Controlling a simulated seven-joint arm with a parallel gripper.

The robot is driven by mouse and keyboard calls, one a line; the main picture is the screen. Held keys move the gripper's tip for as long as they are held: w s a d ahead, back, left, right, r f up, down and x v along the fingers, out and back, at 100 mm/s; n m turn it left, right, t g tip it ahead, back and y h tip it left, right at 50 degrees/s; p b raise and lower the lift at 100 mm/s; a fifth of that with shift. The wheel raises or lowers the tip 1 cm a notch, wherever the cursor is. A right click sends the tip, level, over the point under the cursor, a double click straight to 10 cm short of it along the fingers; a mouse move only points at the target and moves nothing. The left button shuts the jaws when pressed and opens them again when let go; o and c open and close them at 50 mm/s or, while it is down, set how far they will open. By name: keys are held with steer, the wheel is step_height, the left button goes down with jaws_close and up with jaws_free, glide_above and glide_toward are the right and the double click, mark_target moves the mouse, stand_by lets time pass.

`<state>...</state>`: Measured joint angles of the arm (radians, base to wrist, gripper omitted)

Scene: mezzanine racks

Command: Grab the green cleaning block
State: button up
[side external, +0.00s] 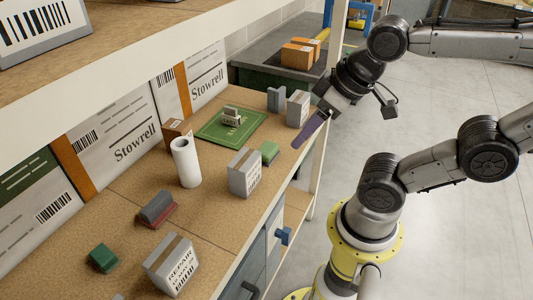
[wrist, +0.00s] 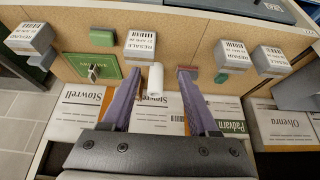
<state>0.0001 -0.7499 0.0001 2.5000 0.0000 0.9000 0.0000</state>
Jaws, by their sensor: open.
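Two green blocks show, and I cannot tell which is the cleaning block. A lighter green block (side external: 270,152) lies on the shelf beside a grey-topped box (side external: 245,172); in the wrist view this block (wrist: 102,37) shows near the top. A darker green block (side external: 104,257) lies near the shelf's other end, and in the wrist view it (wrist: 222,75) is right of the fingers. My gripper (side external: 312,130) has purple fingers and hangs by the shelf's front edge, above and right of the lighter block. In the wrist view my gripper (wrist: 159,72) is spread and empty.
A white paper roll (side external: 186,162) stands upright behind the grey-topped box. A red block with a grey top (side external: 157,208) lies mid-shelf. A green mat (side external: 215,130) carries a small object. A box marked REPAIR (side external: 172,264) stands near the front edge. An upper shelf (side external: 150,25) overhangs.

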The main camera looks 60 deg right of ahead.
steer(key=o, duration=0.6)
steer(key=shift+o, duration=0.2)
steer(key=m+g+h, duration=0.1)
steer(key=m+g, duration=0.2)
steer(key=m, duration=1.3)
glide_above(267, 148)
steer(key=d, duration=0.1)
steer(key=s+a+f+x, duration=0.1)
steer(key=s+x, duration=0.2)
steer(key=x, duration=1.1)
steer(key=shift+m+g, duration=0.8)
step_height(267, 148, down, 6)
steer(key=shift+w+d+r, duration=0.15)
steer(key=shift+w+d, duration=0.05)
steer(key=shift+s+a+f+m+g+y, duration=0.1)
steer(key=shift+a+f+m+g+y, duration=0.15)
steer(key=shift+f, duration=0.3)
steer(key=shift+s+a+f+m+g+y, duration=0.1)
steer(key=shift+a+f+m+g+y, duration=0.05)
steer(key=shift+a+f, duration=0.3)
steer(key=shift+f, duration=2.6)
